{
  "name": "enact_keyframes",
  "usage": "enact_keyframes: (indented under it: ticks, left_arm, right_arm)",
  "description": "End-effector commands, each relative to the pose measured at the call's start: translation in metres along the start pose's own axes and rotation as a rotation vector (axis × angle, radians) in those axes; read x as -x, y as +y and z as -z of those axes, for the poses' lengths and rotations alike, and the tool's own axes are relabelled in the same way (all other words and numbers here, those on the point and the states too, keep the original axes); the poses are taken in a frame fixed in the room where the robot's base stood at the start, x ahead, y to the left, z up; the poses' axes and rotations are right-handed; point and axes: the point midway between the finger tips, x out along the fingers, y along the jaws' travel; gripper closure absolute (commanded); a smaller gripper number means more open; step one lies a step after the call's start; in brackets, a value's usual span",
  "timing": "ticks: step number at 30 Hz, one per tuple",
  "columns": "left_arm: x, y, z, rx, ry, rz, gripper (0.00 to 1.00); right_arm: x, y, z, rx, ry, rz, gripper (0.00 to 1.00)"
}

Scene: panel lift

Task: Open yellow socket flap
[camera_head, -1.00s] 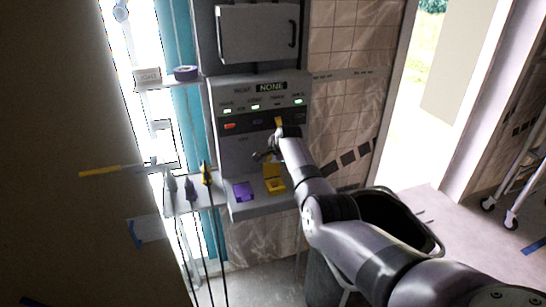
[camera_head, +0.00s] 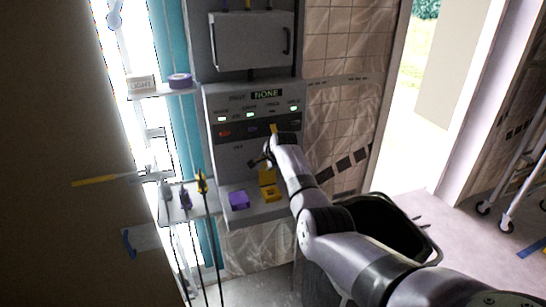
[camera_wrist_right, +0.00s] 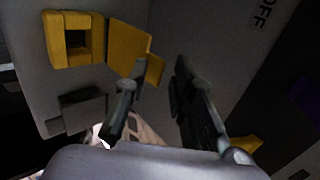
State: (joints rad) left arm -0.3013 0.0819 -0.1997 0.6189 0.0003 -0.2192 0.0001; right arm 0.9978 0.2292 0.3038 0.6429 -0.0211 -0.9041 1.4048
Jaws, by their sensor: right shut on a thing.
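The yellow socket (camera_head: 271,195) sits on the sloping ledge of the grey panel. Its yellow flap (camera_head: 267,178) stands raised at the panel side of the socket. In the right wrist view the socket (camera_wrist_right: 75,38) shows its square opening uncovered, with the flap (camera_wrist_right: 127,47) swung out to the right of it. My right gripper (camera_head: 262,160) is just above the flap. In the wrist view the gripper (camera_wrist_right: 160,72) has the flap's edge tab between its fingertips and is shut on it. My left gripper is not in view.
A purple socket (camera_head: 239,200) sits left of the yellow one. Plugs with hanging cables, one of them yellow (camera_head: 202,183), stand in a rack (camera_head: 190,213) at the left. A dark bin (camera_head: 385,225) stands beneath my right arm. A doorway opens at the right.

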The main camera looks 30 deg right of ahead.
Motion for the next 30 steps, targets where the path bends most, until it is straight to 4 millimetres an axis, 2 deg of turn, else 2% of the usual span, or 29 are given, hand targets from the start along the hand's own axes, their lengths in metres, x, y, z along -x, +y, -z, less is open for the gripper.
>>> enact_keyframes:
  ticks: [2,11,24,30]
  left_arm:
    - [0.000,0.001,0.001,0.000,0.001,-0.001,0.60]
    - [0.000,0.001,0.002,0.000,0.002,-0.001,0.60]
    - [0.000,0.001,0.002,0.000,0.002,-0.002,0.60]
    - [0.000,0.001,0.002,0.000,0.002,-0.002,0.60]
  right_arm:
    - [0.009,-0.008,0.001,-0.001,0.002,0.022,0.87]
    - [0.038,-0.004,0.000,0.000,0.001,0.014,0.87]
    - [0.099,-0.001,0.000,-0.001,0.001,0.011,0.87]
    - [0.118,0.000,-0.001,0.000,0.000,0.009,0.87]
